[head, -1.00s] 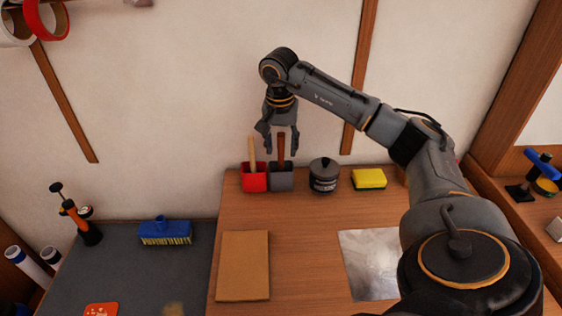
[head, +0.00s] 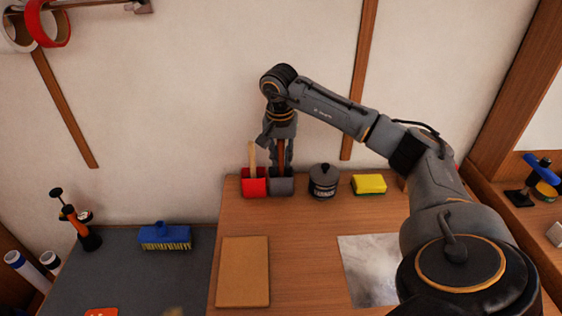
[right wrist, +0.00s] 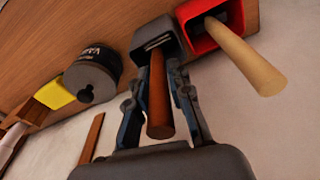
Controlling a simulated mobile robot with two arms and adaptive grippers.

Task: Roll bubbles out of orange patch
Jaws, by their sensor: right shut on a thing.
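My right gripper (head: 281,157) is shut on a dark brown wooden handle (right wrist: 158,100) that stands upright in the grey holder (head: 281,187). The right wrist view shows the fingers (right wrist: 160,105) on either side of this handle and the holder's mouth (right wrist: 158,42) beyond. The tool's lower end is hidden in the holder, so I cannot tell what it is. The orange patch (head: 101,312) lies on the dark grey mat (head: 110,275), mostly cut off by the bottom edge. My left gripper is not in view.
A red holder (head: 254,188) with a pale wooden handle (head: 253,158) stands close left of the grey one. A dark lidded pot (head: 322,182) and a yellow sponge (head: 369,184) are to the right. A blue brush (head: 164,236), brown board (head: 243,272) and silvery sheet (head: 368,270) lie nearer.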

